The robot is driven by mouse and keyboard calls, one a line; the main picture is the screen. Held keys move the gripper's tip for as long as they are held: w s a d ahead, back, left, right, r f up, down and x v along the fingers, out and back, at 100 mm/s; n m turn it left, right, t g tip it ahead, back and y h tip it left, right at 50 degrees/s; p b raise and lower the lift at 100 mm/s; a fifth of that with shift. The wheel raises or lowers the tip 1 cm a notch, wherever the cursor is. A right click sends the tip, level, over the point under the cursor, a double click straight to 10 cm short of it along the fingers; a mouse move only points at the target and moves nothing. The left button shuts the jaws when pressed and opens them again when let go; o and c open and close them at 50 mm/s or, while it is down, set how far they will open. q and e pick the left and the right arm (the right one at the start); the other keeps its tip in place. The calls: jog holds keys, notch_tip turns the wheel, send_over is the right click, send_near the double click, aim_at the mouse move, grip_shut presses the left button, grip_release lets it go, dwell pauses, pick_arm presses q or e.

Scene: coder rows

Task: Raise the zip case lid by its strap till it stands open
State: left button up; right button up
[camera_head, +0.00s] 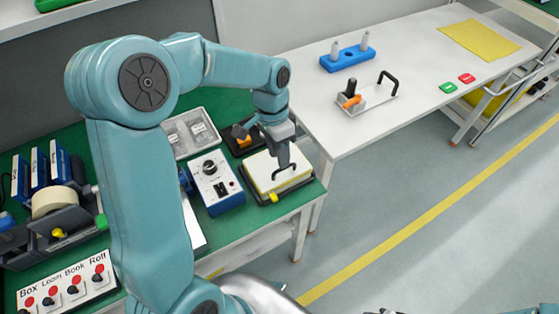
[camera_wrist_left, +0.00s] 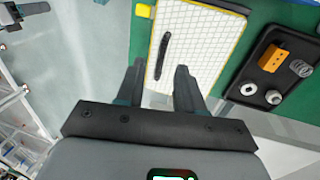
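The zip case (camera_head: 264,197) lies at the right end of the green bench, with a pale lid (camera_head: 262,167) that looks flat and closed. A dark strap (camera_head: 280,172) crosses the lid. A yellow tab sits at the case's front edge. In the left wrist view the lid (camera_wrist_left: 205,45) shows a grid pattern and yellow edging, and the strap (camera_wrist_left: 163,55) lies beyond the fingertips, in line with their gap. My left gripper (camera_head: 283,155) is over the lid, open and empty in the left wrist view (camera_wrist_left: 158,78). Its height above the strap is unclear.
A blue-and-white control box (camera_head: 215,185) stands left of the case. A dark tray (camera_wrist_left: 268,70) with small parts lies beside it. A white table (camera_head: 400,90) is behind to the right, with open floor in front.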

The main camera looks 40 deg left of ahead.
aim_at(280, 174)
pick_arm(q)
jog(key=shift+s+d+f, duration=0.1)
jog(key=shift+d+f, duration=0.05)
jog(key=shift+f, duration=0.7)
jog(key=shift+d+f, duration=0.1)
jog(key=shift+f, duration=0.75)
grip_shut()
